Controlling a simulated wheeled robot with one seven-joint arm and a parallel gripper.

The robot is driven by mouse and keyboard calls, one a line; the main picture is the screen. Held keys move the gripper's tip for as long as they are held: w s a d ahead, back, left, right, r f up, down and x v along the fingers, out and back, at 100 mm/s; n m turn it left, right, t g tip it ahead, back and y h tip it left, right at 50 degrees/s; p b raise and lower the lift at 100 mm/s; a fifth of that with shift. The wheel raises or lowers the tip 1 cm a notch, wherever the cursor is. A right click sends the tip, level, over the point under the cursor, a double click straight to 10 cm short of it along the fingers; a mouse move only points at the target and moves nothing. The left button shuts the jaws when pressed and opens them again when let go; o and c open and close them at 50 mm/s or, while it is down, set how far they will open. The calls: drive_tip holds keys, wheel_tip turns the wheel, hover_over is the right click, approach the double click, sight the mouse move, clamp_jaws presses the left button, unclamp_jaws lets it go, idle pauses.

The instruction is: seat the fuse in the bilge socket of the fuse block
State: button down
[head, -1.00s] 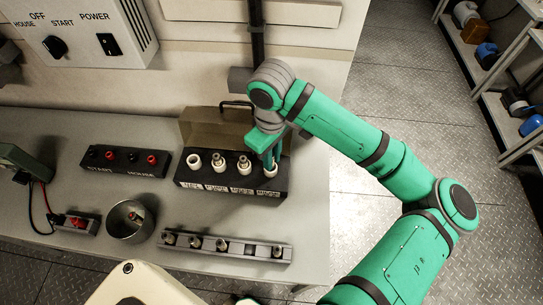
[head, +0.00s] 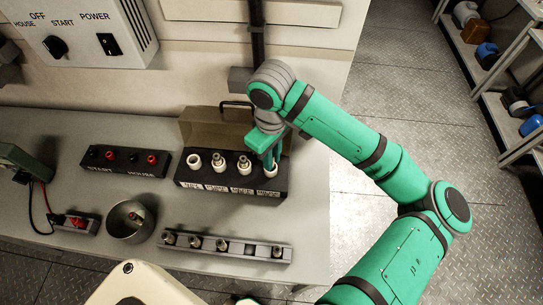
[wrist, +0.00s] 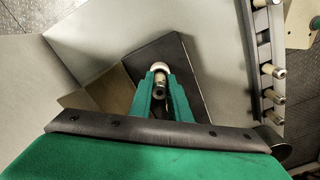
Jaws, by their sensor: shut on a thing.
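The dark fuse block (head: 232,186) stands on the bench with a row of white round sockets. The leftmost socket (head: 193,160) looks empty, and the two middle ones hold metal-capped fuses. My gripper (head: 268,160) points down at the rightmost socket (head: 271,171), whose label is too small to read surely. In the wrist view my gripper (wrist: 160,92) is shut on a fuse (wrist: 160,86), its metal end showing between the green fingertips. The white socket rim (wrist: 159,67) shows right at the fuse. How deep the fuse sits in it is hidden by the fingers.
A grey rack (head: 205,247) with several fuses lies at the bench front. A metal cup (head: 130,229) holds a small item. A black terminal strip (head: 125,165) lies left of the block. The block's raised lid (head: 212,128) stands behind it.

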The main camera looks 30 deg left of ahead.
drive_tip(key=shift+f, duration=0.9)
drive_tip(key=c, duration=1.6)
unclamp_jaws()
drive_tip(key=shift+r, duration=0.1)
wheel_tip(320, 180, up, 11)
drive_tip(key=shift+f, duration=0.15)
drive_tip(key=shift+s, duration=0.1)
